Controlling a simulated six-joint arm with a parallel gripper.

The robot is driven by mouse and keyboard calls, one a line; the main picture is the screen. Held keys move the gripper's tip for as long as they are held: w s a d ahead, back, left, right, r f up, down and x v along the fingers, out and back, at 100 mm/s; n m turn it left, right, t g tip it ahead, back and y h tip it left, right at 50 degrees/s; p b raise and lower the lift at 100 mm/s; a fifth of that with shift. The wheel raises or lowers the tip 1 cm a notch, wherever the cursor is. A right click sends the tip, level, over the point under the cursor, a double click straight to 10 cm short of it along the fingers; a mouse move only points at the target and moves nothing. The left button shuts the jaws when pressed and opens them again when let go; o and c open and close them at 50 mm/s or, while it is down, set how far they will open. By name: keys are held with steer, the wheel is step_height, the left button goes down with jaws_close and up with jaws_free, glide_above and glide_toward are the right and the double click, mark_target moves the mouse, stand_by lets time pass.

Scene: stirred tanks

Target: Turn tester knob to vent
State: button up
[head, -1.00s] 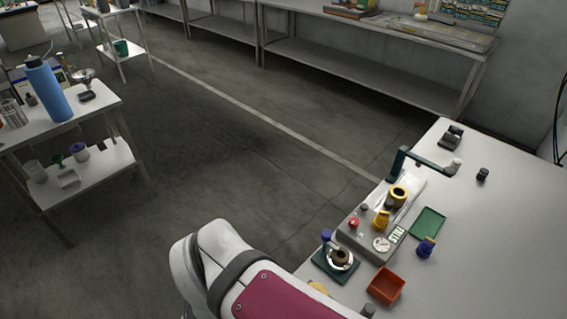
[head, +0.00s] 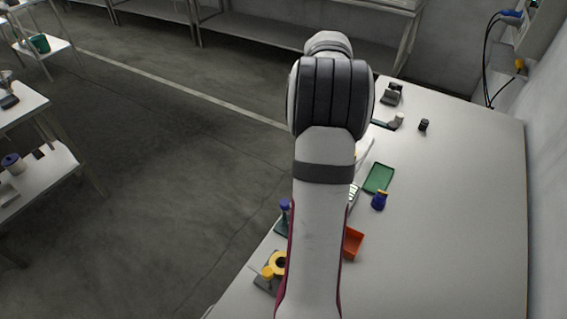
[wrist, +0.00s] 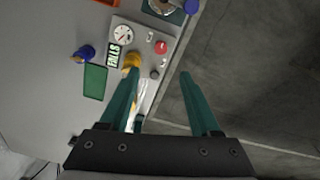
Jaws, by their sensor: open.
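The tester is a grey box (wrist: 143,35) at the table edge in the wrist view. It carries a round white dial gauge (wrist: 122,35), a small green display (wrist: 113,55), a red button (wrist: 161,47) and a yellow knob (wrist: 132,61). My gripper (wrist: 159,74) is open and empty, its two green fingers apart. The left finger's tip appears close to the yellow knob and overlaps part of the tester; I cannot tell whether they touch. The knob's setting cannot be read. In the head view my arm hides the gripper and most of the tester.
A green tray (head: 379,178), a blue bottle (head: 380,200) and an orange bin (head: 353,243) stand beside the tester. The right side of the table (head: 460,210) is clear.

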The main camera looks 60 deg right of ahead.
step_height(320, 180, down, 14)
steer(key=shift+a+r, duration=0.1)
steer(key=shift+r, duration=0.1)
jaws_close()
